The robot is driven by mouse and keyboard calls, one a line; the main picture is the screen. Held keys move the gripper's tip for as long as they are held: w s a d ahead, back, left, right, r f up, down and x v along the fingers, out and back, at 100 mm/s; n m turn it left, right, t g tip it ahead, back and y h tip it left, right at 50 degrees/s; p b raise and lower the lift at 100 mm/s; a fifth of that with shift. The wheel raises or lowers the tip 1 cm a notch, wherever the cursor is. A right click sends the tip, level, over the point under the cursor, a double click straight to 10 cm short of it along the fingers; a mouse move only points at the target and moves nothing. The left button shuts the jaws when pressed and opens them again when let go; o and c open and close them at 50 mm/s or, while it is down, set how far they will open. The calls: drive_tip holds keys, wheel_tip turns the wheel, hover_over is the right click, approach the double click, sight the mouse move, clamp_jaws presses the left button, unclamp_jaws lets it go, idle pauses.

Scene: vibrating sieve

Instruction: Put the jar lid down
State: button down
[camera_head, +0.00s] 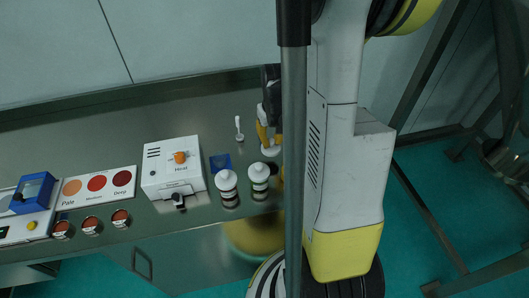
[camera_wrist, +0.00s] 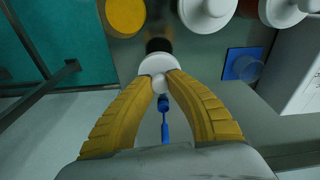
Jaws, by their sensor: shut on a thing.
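My gripper (camera_head: 268,137) has yellow fingers and is over the back part of the steel table, beside the dark pole. In the wrist view my gripper (camera_wrist: 158,78) is shut on a round white jar lid (camera_wrist: 158,66). The lid also shows in the head view (camera_head: 271,151). A dark round patch lies just beyond the lid in the wrist view. I cannot tell whether the lid touches the table. A round yellow-topped thing (camera_wrist: 126,14), perhaps an open jar, is at the upper left of the wrist view; the pole mostly hides that area in the head view.
Two white-capped jars (camera_head: 226,180) (camera_head: 259,172) stand near the table's front. A small white upright item (camera_head: 239,126) stands behind. The table (camera_head: 110,130) is clear at the back left.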

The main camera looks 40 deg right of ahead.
sight(266, 149)
drive_tip(key=shift+w+a+f, duration=0.15)
drive_tip(key=shift+w+f, duration=0.2)
drive_tip(key=shift+w, duration=0.15)
drive_tip(key=shift+w+a+f, duration=0.15)
drive_tip(key=shift+w+f, duration=0.15)
drive_tip(key=shift+w, duration=0.15)
drive_tip(key=shift+w+f, duration=0.1)
drive_tip(key=shift+f, duration=0.1)
wheel_tip(266, 149, down, 4)
drive_tip(key=shift+r+b, duration=0.1)
drive_tip(key=shift+b, duration=0.85)
drive_tip(key=shift+r, duration=0.1)
drive_tip(key=c, duration=1.4)
unclamp_jaws()
